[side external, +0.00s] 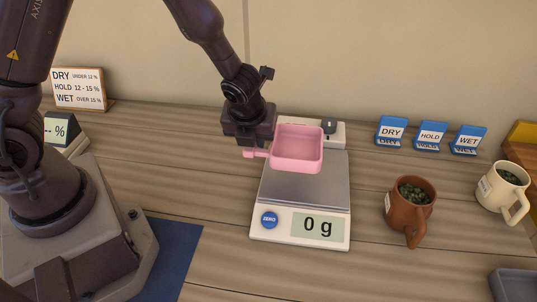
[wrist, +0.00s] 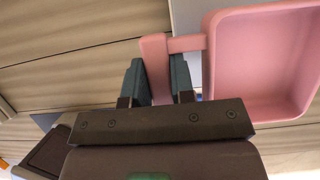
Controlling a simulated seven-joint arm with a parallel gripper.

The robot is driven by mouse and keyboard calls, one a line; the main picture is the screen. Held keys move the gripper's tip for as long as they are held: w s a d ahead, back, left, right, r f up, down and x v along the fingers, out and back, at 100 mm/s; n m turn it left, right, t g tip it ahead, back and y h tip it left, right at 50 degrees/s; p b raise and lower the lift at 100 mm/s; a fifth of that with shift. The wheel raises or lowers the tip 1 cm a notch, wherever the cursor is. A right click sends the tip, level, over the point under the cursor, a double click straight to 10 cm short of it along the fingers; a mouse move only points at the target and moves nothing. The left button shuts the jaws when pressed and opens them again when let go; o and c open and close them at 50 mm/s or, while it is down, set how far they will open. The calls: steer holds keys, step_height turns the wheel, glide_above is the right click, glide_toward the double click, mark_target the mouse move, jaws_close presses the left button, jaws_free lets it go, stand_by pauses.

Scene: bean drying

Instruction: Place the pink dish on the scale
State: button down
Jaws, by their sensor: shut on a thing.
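The pink dish (side external: 297,147) is a square, shallow dish with a side handle, and it looks empty. My gripper (side external: 251,146) is shut on its handle at the dish's left side. In the wrist view, the two fingers (wrist: 154,82) stand on either side of the pink handle, and the dish (wrist: 262,60) extends to the right. The dish appears held level above the back part of the scale (side external: 307,190). The scale has a grey plate, a blue ZERO button and a display reading 0 g. A gap under the dish is hard to judge.
A brown mug (side external: 410,205) and a cream mug (side external: 503,190), both with dark contents, stand right of the scale. Blue DRY, HOLD and WET cards (side external: 431,136) stand behind them. A white device (side external: 333,134) sits behind the scale. A grey tray (side external: 514,286) is at lower right.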

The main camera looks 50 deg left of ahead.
mark_target(267, 165)
steer(key=w+f, duration=0.3)
steer(key=shift+f, duration=0.3)
steer(key=shift+w+f, duration=0.15)
steer(key=shift+f, duration=1.55)
steer(key=shift+f, duration=0.15)
steer(key=c, duration=1)
jaws_free()
steer(key=shift+o, duration=0.2)
